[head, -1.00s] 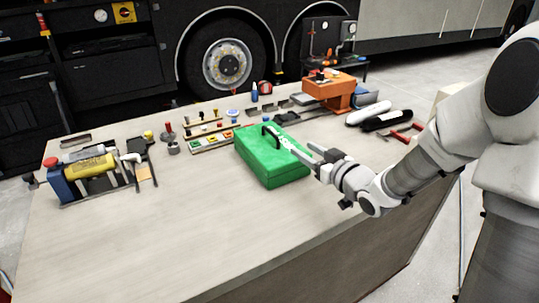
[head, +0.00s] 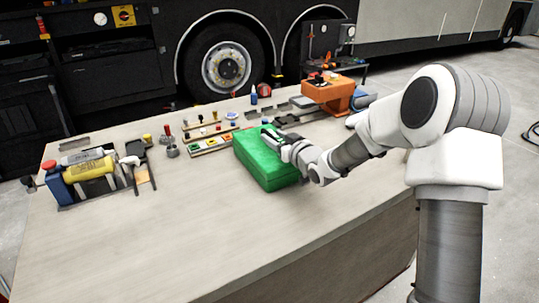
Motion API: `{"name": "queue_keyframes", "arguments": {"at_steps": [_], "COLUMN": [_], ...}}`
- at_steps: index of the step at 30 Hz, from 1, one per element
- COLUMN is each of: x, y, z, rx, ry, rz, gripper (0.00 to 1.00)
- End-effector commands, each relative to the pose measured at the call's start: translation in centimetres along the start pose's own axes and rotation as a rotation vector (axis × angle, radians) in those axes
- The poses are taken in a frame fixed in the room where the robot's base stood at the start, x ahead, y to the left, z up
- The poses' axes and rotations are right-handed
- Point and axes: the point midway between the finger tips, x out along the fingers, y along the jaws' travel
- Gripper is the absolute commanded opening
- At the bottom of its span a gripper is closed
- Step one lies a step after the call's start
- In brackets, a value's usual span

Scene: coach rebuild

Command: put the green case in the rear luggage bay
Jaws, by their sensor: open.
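The green case (head: 262,168) lies flat on the workbench, right of its middle, with its black handle on the upper face. My gripper (head: 277,139) is over the top of the case, at the handle, coming in from the right. The jaws are open. The gripper covers most of the handle, and I cannot tell whether the handle is between the fingers. The rear luggage bay cannot be made out for certain; the side of a dark coach with wheels runs behind the bench.
A yellow cylinder (head: 88,168) and hand tools stand at the bench's left. An orange machine (head: 330,92) stands at the back right. The bench front (head: 150,235) is clear.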

Motion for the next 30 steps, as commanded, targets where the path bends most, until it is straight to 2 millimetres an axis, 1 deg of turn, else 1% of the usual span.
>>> {"name": "queue_keyframes", "arguments": {"at_steps": [1, 6, 14, 15, 23, 24, 30], "x": [0.9, 2.5, 2.9, 2.9, 2.8, 2.8, 2.8], "y": [-0.3, -0.1, -0.1, -0.1, -0.1, -0.1, -0.1], "z": [0.2, 0.1, 0.1, 0.1, 0.1, 0.1, 0.1], "rx": [0.001, 0.0, 0.0, 0.0, 0.0, 0.0, 0.0], "ry": [0.0, 0.0, -0.001, 0.0, 0.0, 0.0, 0.0], "rz": [-0.003, 0.0, 0.0, 0.0, 0.0, 0.0, 0.0], "gripper": [0.5, 0.5, 0.5, 0.48, 0.01, 0.0, 0.0]}}
